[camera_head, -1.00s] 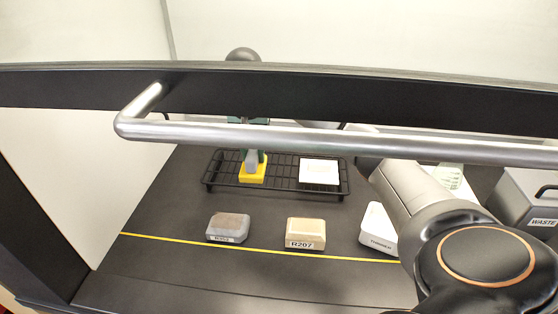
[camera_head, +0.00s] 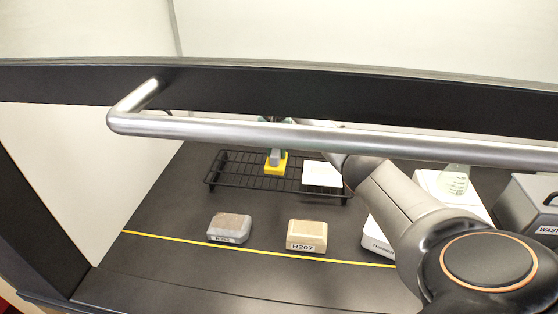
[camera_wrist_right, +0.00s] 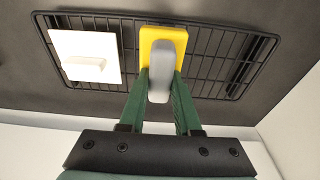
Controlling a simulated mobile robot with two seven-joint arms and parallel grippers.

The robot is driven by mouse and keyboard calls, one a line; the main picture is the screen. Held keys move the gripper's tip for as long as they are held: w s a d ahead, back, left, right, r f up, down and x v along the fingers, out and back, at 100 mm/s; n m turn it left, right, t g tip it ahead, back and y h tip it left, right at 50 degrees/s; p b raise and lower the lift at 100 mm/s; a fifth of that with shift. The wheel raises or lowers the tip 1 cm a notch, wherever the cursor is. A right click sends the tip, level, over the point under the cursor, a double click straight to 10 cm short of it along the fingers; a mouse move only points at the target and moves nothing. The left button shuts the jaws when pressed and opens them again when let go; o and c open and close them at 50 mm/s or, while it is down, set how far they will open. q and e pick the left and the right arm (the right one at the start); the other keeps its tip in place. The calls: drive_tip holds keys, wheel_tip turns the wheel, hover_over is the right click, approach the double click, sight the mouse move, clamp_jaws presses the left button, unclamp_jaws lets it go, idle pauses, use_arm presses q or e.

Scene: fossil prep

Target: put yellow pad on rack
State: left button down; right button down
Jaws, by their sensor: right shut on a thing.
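The yellow pad (camera_head: 275,169) with a grey handle is at the black wire rack (camera_head: 230,186), near its middle. In the right wrist view the pad (camera_wrist_right: 152,40) shows against the rack's wires (camera_wrist_right: 210,75). My right gripper (camera_head: 274,150) is shut on the grey handle from above; its green fingers (camera_wrist_right: 161,88) lie on both sides of it in the wrist view. I cannot tell whether the pad touches the wires or hangs just above them. The bar hides part of the right gripper in the head view. My left gripper is not in view.
A white pad (camera_head: 322,174) lies on the rack's right part, close beside the yellow pad. A grey block (camera_head: 229,227) and a tan block (camera_head: 307,234) stand in front. A metal bar (camera_head: 300,137) crosses above. A grey waste bin (camera_head: 530,200) is at right.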

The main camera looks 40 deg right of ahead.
sight(278, 152)
drive_tip(key=shift+w+d+f, duration=0.25)
drive_tip(key=shift+d+f, duration=0.2)
drive_tip(key=shift+f, duration=0.15)
drive_tip(key=shift+w+d+f, duration=0.25)
drive_tip(key=shift+d+f, duration=0.15)
drive_tip(key=shift+f, duration=0.2)
drive_tip(key=shift+d+f+p, duration=0.1)
drive_tip(key=shift+f+p, duration=0.2)
drive_tip(key=shift+f, duration=1.3)
drive_tip(key=shift+f, duration=0.2)
drive_tip(key=c, duration=0.6)
unclamp_jaws()
drive_tip(key=r, duration=0.4)
drive_tip(key=a+r, duration=0.1)
drive_tip(key=r, duration=0.3)
drive_tip(key=s+r+b, duration=0.1)
drive_tip(key=r, duration=0.3)
drive_tip(key=shift+s+a+r, duration=0.1)
drive_tip(key=shift+a+r, duration=0.05)
drive_tip(key=shift+a, duration=0.1)
